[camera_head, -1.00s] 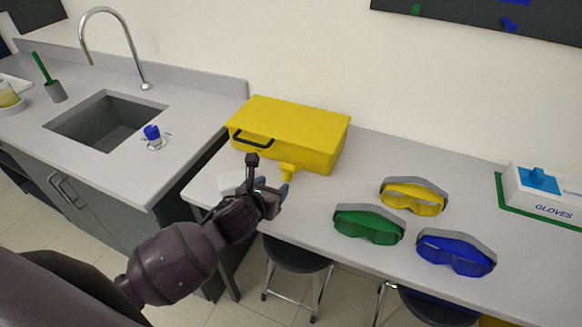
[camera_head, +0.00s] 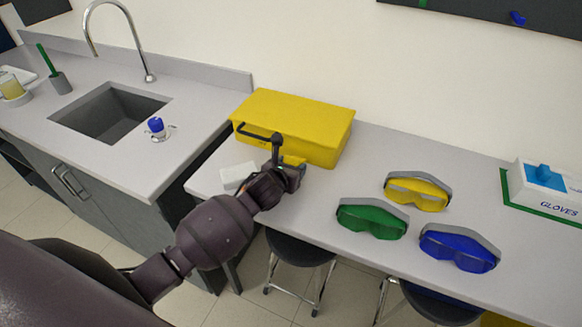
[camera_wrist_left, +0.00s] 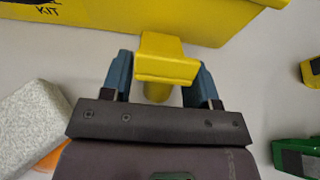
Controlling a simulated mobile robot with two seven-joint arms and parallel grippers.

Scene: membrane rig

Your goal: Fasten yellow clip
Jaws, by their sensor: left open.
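The yellow case (camera_head: 310,115) with a black handle stands against the wall on the bench. In the left wrist view its front wall (camera_wrist_left: 110,22) runs along the top, with "KIT" lettering. The yellow clip (camera_wrist_left: 165,58) is a flared yellow piece at the case's front. It also shows in the head view (camera_head: 293,160), partly hidden by my gripper. My left gripper (camera_head: 296,172) is open in front of the case. In the left wrist view its blue fingers (camera_wrist_left: 162,84) stand on either side of the clip. I cannot tell whether they touch it. My right gripper is not in view.
A pale block (camera_head: 237,175) lies left of my gripper. Green goggles (camera_head: 372,219), yellow goggles (camera_head: 417,193) and blue goggles (camera_head: 458,249) lie to the right. A glove box (camera_head: 545,190) stands far right. A sink (camera_head: 107,115) is at left. Stools stand under the bench.

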